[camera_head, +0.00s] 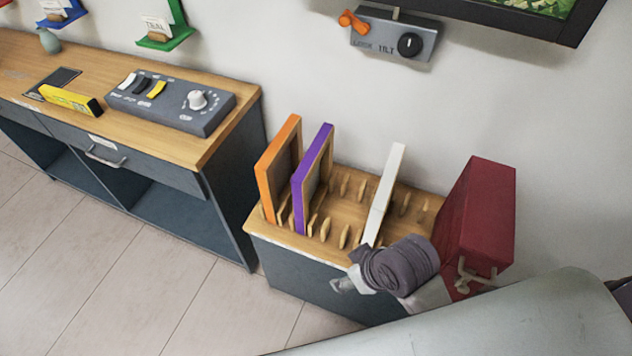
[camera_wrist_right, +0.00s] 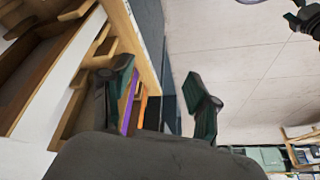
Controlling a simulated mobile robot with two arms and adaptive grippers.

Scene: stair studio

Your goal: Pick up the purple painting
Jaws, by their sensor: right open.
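The purple painting (camera_head: 312,180) stands upright in a slot of the wooden rack (camera_head: 345,215), beside an orange painting on its left. In the right wrist view only a narrow purple strip (camera_wrist_right: 129,105) of it shows, between my fingers in the picture but farther off. My right gripper (camera_head: 352,270) is at the rack's front edge, to the right of and nearer than the purple painting. Its two fingers are apart and empty in the right wrist view (camera_wrist_right: 160,92). A dark shape at that view's top right looks like part of my left gripper (camera_wrist_right: 304,20).
The orange painting (camera_head: 279,168) stands close left of the purple one. A desk (camera_head: 225,125) with a control box (camera_head: 170,100) is at the left. Floor is clear in front of the desk.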

